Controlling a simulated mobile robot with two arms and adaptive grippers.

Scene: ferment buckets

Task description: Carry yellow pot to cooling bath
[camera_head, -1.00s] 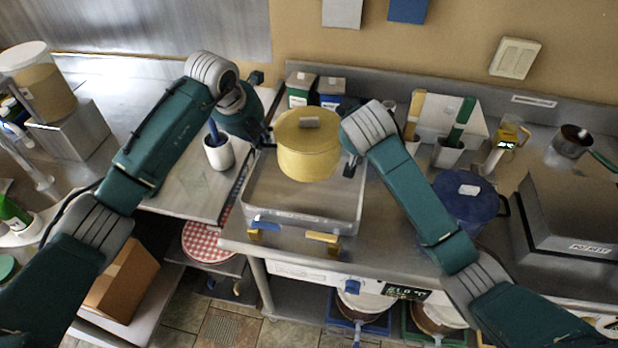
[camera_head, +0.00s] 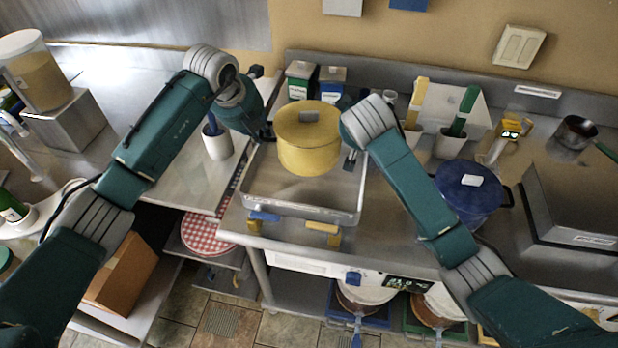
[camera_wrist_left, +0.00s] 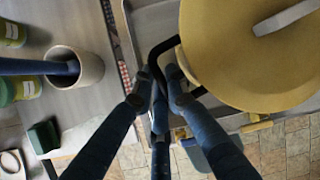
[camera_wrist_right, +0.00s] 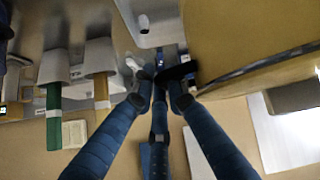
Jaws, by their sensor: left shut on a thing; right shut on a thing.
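The yellow pot (camera_head: 308,148), with its lid on, is held level between my two grippers over the square metal basin (camera_head: 290,208), which looks like the cooling bath. My left gripper (camera_head: 264,137) is at the pot's left side. In the left wrist view, its fingers (camera_wrist_left: 163,80) are shut on the pot's dark handle (camera_wrist_left: 160,50). My right gripper (camera_head: 350,158) is at the pot's right side, mostly hidden by its arm. In the right wrist view, its fingers (camera_wrist_right: 160,80) are shut on the other dark handle. The gap between pot bottom and basin floor is hard to judge.
A white cup with a blue-handled tool (camera_head: 218,144) stands left of the basin. A blue pot (camera_head: 468,194) stands to the right. Green and blue boxes (camera_head: 298,80) and holders with yellow and green handles (camera_head: 450,142) stand behind. Yellow and blue taps are at the basin's front.

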